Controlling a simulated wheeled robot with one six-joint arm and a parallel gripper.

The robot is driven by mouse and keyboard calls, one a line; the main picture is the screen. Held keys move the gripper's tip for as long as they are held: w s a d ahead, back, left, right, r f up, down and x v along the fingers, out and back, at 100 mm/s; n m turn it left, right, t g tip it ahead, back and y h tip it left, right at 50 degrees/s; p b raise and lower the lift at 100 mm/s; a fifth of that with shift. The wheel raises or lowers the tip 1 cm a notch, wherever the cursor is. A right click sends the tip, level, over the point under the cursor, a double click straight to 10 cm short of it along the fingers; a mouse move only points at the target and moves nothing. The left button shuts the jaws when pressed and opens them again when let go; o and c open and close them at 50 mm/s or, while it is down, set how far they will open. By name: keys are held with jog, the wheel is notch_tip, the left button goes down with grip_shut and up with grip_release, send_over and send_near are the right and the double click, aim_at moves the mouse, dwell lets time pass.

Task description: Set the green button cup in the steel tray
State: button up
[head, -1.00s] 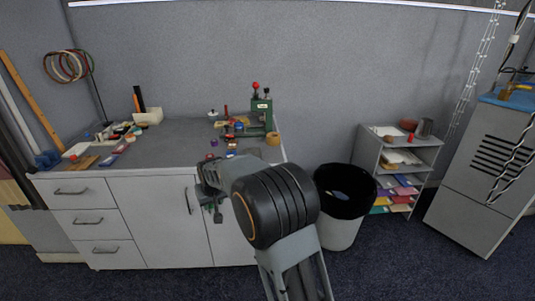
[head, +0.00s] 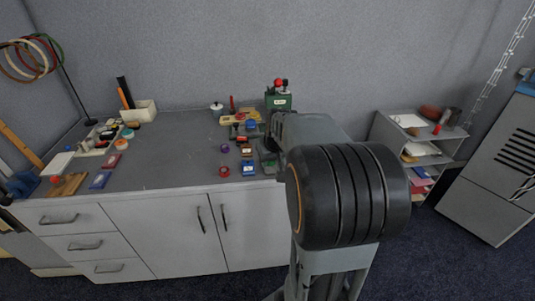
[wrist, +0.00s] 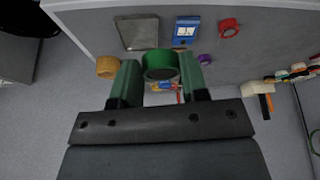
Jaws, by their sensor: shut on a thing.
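My gripper (wrist: 159,82) is shut on the green button cup (wrist: 158,56), which sits between its two green fingers in the wrist view. The cup's round opening looks dark grey. The steel tray (wrist: 138,33) is a flat grey square on the table, just above the left finger in that view and apart from the cup. In the head view my forearm covers the gripper and the cup, and most of the tray's place.
Beside the tray are a blue box (wrist: 186,31), a red tape roll (wrist: 229,28), a purple roll (wrist: 205,60) and a yellow tape roll (wrist: 108,67). A green press (head: 279,100) stands at the back. The table's middle (head: 170,155) is clear.

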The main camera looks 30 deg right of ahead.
jog(key=w+d+f, duration=0.3)
jog(key=w+d, duration=0.3)
send_over(275, 167)
jog(key=f, duration=0.5)
jog(key=shift+s+a+p, duration=0.35)
jog(key=shift+s+a, duration=0.05)
jog(key=shift+w+d+f, duration=0.2)
jog(key=shift+f, duration=0.2)
jog(key=shift+w+d+f, duration=0.15)
jog(key=shift+w+f, duration=0.05)
jog(key=shift+f, duration=1.65)
jog(key=shift+f, duration=0.1)
jog(key=shift+f+b, duration=0.15)
jog(key=shift+b, duration=0.15)
jog(key=o, duration=0.6)
